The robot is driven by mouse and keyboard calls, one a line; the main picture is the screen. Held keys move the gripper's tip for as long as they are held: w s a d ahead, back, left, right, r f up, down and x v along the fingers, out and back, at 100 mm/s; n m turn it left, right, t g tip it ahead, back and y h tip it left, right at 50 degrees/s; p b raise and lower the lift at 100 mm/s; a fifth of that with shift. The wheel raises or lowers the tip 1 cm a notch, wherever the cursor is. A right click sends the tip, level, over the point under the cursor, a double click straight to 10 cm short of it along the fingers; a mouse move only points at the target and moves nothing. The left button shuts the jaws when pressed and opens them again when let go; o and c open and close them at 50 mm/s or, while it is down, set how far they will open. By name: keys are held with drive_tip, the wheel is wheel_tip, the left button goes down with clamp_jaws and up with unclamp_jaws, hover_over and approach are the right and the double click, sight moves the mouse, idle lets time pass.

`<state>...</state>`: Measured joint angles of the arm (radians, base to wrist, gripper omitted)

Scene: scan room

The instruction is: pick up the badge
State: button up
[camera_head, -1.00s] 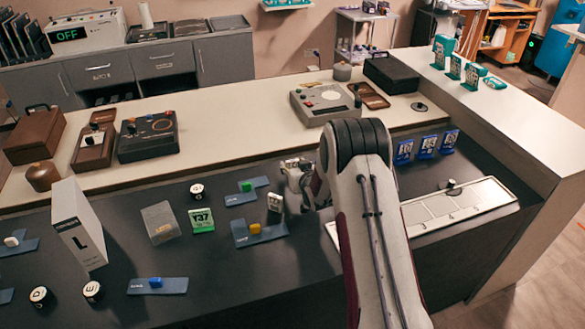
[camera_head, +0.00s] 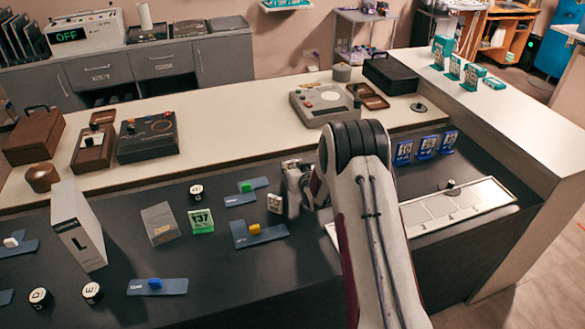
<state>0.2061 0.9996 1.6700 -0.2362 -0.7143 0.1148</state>
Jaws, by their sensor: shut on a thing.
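A small pale card-like badge (camera_head: 274,203) stands at the left side of my gripper (camera_head: 284,201), over the dark counter. My gripper is shut on it, with the arm reaching in from the lower right. The fingertips are small and partly hidden by the wrist, so the exact hold is unclear. A green badge marked with large characters (camera_head: 201,221) stands farther left. Several blue badges, one of them the leftmost (camera_head: 403,152), stand in a row to the right of my arm.
Blue holders with a yellow block (camera_head: 255,229), a green block (camera_head: 246,187) and a blue block (camera_head: 155,283) lie on the dark counter. A pale flat tray (camera_head: 480,201) lies right of my arm.

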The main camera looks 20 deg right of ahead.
drive_tip(key=shift+r, duration=0.2)
wheel_tip(320, 180, up, 10)
drive_tip(key=shift+f, duration=0.15)
idle(0.5)
idle(0.5)
drive_tip(key=s+d+r+m+h, duration=0.15)
drive_tip(key=s+d, duration=0.45)
drive_tip(key=d, duration=0.7)
drive_tip(key=s+a+f+n+y, duration=0.1)
drive_tip(key=s+n+y, duration=0.1)
drive_tip(key=s, duration=0.6)
drive_tip(key=shift+f, duration=0.15)
